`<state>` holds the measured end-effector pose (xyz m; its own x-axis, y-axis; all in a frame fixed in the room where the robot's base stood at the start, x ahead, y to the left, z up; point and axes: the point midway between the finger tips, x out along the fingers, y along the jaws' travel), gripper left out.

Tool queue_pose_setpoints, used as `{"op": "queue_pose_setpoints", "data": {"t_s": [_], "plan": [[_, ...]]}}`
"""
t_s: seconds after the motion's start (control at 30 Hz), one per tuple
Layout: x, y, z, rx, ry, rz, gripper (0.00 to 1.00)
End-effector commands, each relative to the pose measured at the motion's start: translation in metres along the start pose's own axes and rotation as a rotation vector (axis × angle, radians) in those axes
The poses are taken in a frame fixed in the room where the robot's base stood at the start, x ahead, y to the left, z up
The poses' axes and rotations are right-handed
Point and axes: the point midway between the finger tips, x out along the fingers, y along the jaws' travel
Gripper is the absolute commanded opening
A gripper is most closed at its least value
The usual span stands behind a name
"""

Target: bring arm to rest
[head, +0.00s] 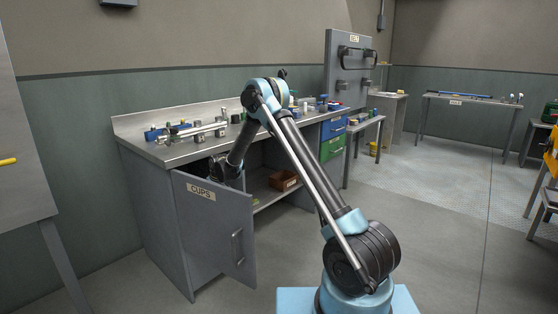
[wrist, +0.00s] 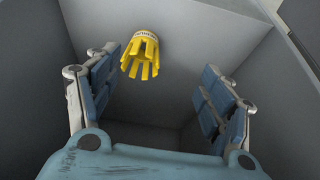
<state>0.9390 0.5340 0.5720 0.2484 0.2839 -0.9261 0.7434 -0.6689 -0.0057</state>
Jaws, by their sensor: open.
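My arm reaches from my blue base to the workbench in the head view. Its end goes down in front of the bench, behind the top of the open grey door marked CUPS (head: 215,215). My gripper (wrist: 160,105) shows in the wrist view with its two blue-padded fingers wide apart and nothing between them touching. A yellow slotted cup-like piece (wrist: 141,55) is beyond the fingers, near the grey inside wall, apart from both fingers. In the head view the fingertips are too small and dark to make out.
The workbench top (head: 180,152) carries several metal and blue parts. A brown box (head: 284,180) sits on the shelf under it. Blue and green drawers (head: 332,148) are at the bench's right end. The cupboard walls enclose my gripper closely. Open floor (head: 430,220) lies to the right.

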Motion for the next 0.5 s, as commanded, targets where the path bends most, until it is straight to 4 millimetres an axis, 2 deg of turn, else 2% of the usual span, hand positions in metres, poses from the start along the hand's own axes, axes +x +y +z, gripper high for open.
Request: {"op": "queue_pose_setpoints", "data": {"t_s": [0.27, 0.37, 0.5], "plan": [[-0.043, 0.021, 0.009, 0.033, -0.008, 0.013, 0.74], [-0.067, 0.032, 0.015, 0.052, -0.013, 0.02, 0.74], [-0.111, 0.05, 0.03, 0.087, -0.023, 0.033, 0.74]]}}
